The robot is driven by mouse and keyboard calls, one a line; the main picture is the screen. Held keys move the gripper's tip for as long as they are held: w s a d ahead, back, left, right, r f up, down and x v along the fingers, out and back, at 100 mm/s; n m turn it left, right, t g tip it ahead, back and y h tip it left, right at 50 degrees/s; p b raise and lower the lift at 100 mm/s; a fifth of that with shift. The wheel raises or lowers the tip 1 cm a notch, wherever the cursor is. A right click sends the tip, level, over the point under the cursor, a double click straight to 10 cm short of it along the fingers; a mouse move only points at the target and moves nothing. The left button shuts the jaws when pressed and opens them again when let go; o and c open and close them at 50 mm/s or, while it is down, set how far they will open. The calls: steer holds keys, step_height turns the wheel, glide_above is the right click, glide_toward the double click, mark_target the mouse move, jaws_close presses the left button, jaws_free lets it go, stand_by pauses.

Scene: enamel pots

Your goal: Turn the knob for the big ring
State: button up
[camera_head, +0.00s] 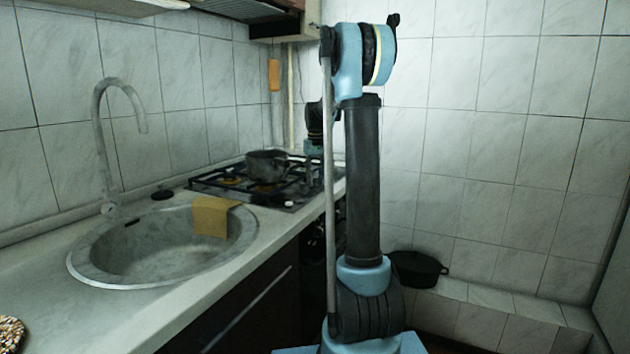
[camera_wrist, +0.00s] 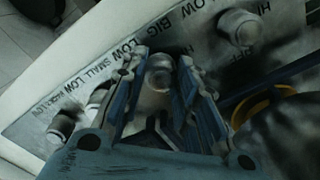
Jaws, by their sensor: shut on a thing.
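In the wrist view a row of grey knobs runs along a panel (camera_wrist: 40,130) with printed labels. One knob (camera_wrist: 160,72) sits between the fingers of my gripper (camera_wrist: 161,62), with the word "BIG" printed just above it in the picture. My gripper is shut on this knob, a finger on each side. The knob's pointer position is too unclear to tell. In the head view my gripper is at the right end of the gas hob (camera_head: 215,185), partly behind my own arm, and the knobs cannot be made out there.
A dark pot (camera_head: 268,165) stands on the hob; it also shows in the wrist view (camera_wrist: 288,140), close to a yellow ring (camera_wrist: 262,106). Other knobs (camera_wrist: 240,26) flank the held one. Left are a sink (camera_head: 150,255) and yellow cloth (camera_head: 212,216). A black pot (camera_head: 417,268) stands low behind my arm.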

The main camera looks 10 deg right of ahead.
steer(key=shift+w, duration=0.15)
steer(key=o, duration=1.1)
step_height(320, 180, up, 12)
steer(key=shift+f, duration=0.1)
